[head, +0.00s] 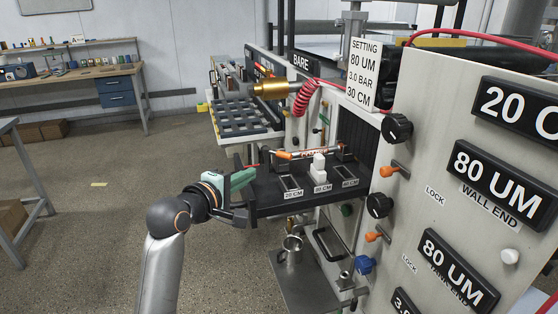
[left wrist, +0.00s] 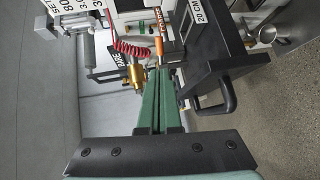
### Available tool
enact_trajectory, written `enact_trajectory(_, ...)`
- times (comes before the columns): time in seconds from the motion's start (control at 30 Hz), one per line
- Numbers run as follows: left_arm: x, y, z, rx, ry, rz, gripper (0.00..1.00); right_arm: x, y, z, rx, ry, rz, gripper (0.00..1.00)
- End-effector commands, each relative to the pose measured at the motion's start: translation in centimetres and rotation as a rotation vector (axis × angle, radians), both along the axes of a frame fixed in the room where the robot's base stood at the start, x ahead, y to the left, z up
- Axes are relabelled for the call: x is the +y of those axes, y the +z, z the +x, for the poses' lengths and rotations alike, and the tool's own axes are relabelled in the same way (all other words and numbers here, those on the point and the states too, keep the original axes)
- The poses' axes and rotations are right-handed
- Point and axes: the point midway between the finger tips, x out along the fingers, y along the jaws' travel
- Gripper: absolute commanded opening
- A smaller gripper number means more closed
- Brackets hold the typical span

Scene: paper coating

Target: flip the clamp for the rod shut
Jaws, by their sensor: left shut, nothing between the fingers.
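The rod (head: 312,153), silver with orange parts and a dark label, lies across the back of a black shelf (head: 265,208). Small dark holders stand near its ends, the right one at the far side of the shelf (head: 344,152). I cannot tell which part is the clamp or whether it is open. My left gripper (head: 256,172) has green fingers and is at the left edge of the shelf, near the rod's left end. In the left wrist view its fingers (left wrist: 168,74) are together and empty, pointing towards the rod (left wrist: 158,32). My right gripper is not in view.
A brass cylinder (head: 270,88) and red coiled hose (head: 306,97) hang above. A control panel with knobs (head: 397,127) rises at right. Open floor lies left.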

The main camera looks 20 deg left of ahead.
Motion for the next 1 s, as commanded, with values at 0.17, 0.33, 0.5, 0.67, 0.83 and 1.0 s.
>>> enact_trajectory(0.17, -0.1, 0.0, 0.2, -0.001, -0.001, 0.001, 0.00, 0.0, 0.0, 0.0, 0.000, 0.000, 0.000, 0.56)
enact_trajectory(0.33, -0.4, -0.3, 1.6, 0.001, -0.003, 0.000, 0.00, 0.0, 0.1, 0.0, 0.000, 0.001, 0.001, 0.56)
enact_trajectory(0.5, -1.0, -0.8, 4.3, 0.000, -0.002, 0.001, 0.00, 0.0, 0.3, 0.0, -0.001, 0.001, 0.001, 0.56)
enact_trajectory(0.67, -1.5, -1.3, 6.8, 0.000, -0.002, 0.002, 0.00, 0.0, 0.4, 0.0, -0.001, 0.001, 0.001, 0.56)
enact_trajectory(0.83, -2.0, -1.8, 9.3, 0.000, -0.002, 0.002, 0.00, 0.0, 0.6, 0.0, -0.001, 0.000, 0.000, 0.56)
enact_trajectory(1.0, -2.4, -2.3, 11.4, 0.000, -0.003, 0.003, 0.00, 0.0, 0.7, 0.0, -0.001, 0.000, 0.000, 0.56)
